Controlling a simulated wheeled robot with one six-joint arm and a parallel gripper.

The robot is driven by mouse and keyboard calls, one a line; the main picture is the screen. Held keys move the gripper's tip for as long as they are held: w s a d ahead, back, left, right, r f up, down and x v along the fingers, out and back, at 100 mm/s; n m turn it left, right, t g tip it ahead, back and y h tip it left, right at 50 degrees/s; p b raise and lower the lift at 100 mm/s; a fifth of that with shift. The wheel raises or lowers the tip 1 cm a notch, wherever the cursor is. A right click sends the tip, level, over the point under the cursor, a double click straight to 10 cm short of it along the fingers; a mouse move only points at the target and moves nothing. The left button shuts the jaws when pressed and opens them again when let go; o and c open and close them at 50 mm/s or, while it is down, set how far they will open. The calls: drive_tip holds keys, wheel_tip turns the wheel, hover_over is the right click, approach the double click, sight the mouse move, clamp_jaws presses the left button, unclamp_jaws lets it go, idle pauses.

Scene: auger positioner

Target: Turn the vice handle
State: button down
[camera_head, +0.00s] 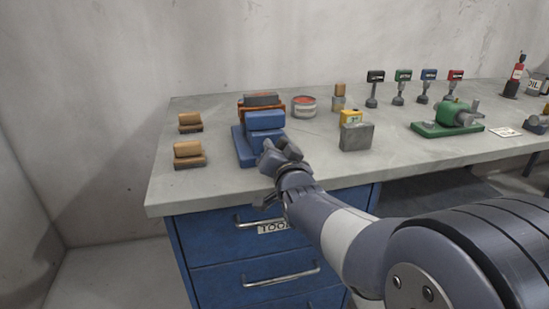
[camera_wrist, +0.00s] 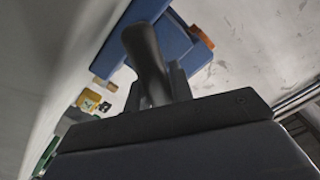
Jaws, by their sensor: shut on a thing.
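The blue vice (camera_head: 264,121) stands on the workbench, left of the bench's middle, with its blue base (camera_head: 240,147) on the top. My gripper (camera_head: 274,154) is at the near side of the vice, just in front of its front jaw. It is shut on the vice handle, which the fingers hide in the head view.
The workbench (camera_head: 205,190) has blue drawers (camera_head: 250,240) below. Wooden-backed brushes (camera_head: 189,150) lie to the left. A round tin (camera_head: 304,105) stands behind and a grey box (camera_head: 356,137) to the right of the vice. A green machine (camera_head: 455,116) is farther right.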

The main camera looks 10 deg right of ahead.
drive_tip(key=shift+d+f+m+b, duration=0.15)
drive_tip(key=shift+m+b, duration=0.55)
drive_tip(key=shift+m, duration=1)
drive_tip(key=c, duration=2.2)
unclamp_jaws()
drive_tip(key=c, duration=2.2)
unclamp_jaws()
drive_tip(key=c, duration=1.2)
unclamp_jaws()
drive_tip(key=shift+c, duration=0.2)
drive_tip(key=s+p, duration=0.1)
drive_tip(key=s, duration=0.9)
drive_tip(key=shift+s, duration=0.4)
